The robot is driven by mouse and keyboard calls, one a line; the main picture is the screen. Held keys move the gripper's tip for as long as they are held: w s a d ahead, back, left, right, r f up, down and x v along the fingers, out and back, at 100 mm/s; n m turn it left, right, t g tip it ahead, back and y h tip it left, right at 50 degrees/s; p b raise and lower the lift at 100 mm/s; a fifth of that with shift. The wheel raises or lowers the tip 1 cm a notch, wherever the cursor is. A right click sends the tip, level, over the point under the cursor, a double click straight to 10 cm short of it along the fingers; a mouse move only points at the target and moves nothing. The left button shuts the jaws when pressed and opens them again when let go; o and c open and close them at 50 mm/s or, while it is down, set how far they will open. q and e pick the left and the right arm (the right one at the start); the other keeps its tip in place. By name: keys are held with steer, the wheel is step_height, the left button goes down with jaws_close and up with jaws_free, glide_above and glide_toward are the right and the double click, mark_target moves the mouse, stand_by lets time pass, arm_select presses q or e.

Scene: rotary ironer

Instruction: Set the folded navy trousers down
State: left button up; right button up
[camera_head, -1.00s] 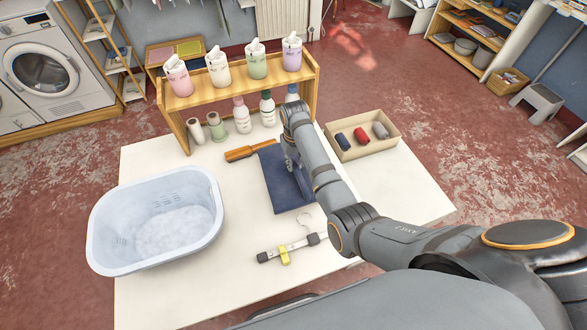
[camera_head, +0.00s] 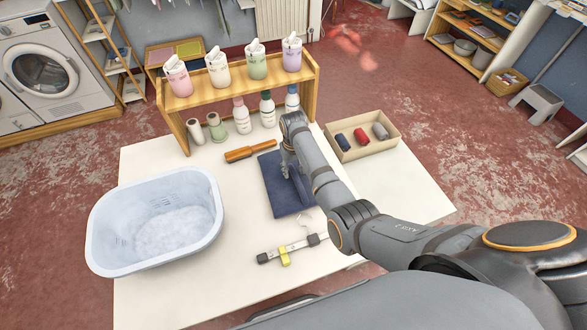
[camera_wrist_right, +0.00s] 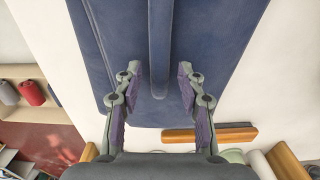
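The folded navy trousers (camera_head: 281,196) lie on the white table, near its middle, partly hidden by my right arm. My right gripper (camera_head: 292,170) is over them, pointing down. In the right wrist view the trousers (camera_wrist_right: 110,35) fill the upper middle, with a raised navy ridge (camera_wrist_right: 159,50) running along them. My right gripper (camera_wrist_right: 159,88) is open there, one finger on each side of the ridge's end, with a visible gap on both sides. My left gripper is not in view.
A pale blue basin (camera_head: 100,240) stands left on the table (camera_head: 225,285). A wooden brush (camera_head: 250,151) lies behind the trousers, a clip hanger (camera_head: 295,247) in front. A tray of rolls (camera_head: 385,152) is to the right, a wooden bottle shelf (camera_head: 250,85) behind.

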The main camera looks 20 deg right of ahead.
mark_target(294, 171)
steer(key=shift+r, duration=0.1)
step_height(294, 171, up, 12)
stand_by(0.5)
stand_by(0.4)
